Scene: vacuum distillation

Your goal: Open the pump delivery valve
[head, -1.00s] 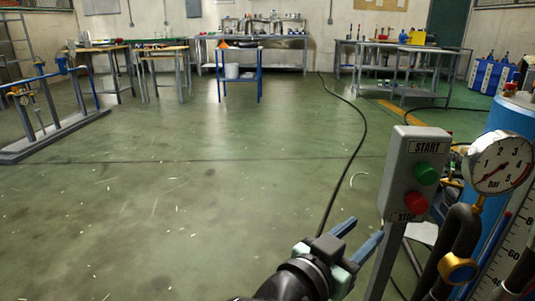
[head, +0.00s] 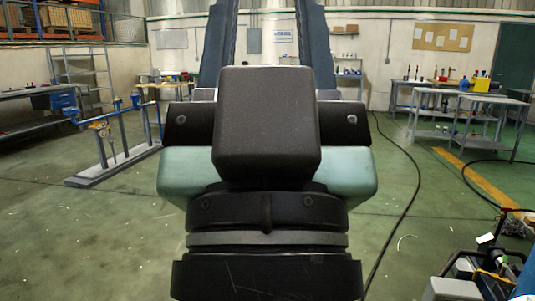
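My gripper (head: 266,25) fills the middle of the head view, seen from behind. Its two blue-grey fingers point up and away, with a wide empty gap between them; their tips run up to the top edge. The gripper is open and touches nothing that I can see. I cannot make out a pump delivery valve for certain. Equipment with dark and pale parts (head: 490,270) shows at the lower right, partly cut off by the frame. The gripper hides the middle of the room.
A pipe stand (head: 112,165) with blue and yellow fittings stands on the left. Metal tables (head: 460,112) with tools stand at the back right. A black cable (head: 412,200) runs along the green floor. Floor on both sides of my gripper is largely clear.

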